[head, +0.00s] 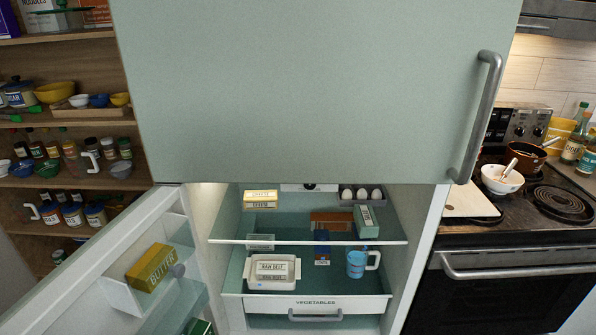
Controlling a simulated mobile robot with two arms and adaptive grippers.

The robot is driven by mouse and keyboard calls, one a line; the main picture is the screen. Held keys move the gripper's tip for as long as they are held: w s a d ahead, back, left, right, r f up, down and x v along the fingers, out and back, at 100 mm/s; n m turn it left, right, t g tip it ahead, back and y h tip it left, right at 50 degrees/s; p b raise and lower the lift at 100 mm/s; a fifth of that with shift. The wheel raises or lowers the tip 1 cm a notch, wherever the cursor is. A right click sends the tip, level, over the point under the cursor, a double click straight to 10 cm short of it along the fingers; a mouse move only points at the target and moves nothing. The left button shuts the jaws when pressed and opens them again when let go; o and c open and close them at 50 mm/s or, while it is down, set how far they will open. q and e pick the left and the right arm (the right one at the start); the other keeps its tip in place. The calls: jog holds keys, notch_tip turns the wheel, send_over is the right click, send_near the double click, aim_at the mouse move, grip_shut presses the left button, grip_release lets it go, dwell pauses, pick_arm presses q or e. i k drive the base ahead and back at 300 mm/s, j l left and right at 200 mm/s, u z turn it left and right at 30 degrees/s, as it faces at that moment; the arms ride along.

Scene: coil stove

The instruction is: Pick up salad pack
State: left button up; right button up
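No pack that I can read as a salad pack shows in the head view. The lower fridge compartment is open, its door swung out to the left. A white pack (272,271) with a label that is hard to read sits on the lower shelf. A green box (366,221) and a yellow-and-white pack (261,199) are on the upper shelf. A vegetables drawer (316,304) at the bottom is shut, and its contents are hidden. Neither of my grippers is in view.
The lower fridge door (70,275) holds a butter box (150,267). A blue mug (357,262) and an egg tray (347,195) are in the fridge. The upper door (300,90) is shut. A stove (520,265) stands at right, stocked shelves (65,125) at left.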

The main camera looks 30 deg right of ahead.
aim_at(367, 225)
jog(key=z, duration=1.35)
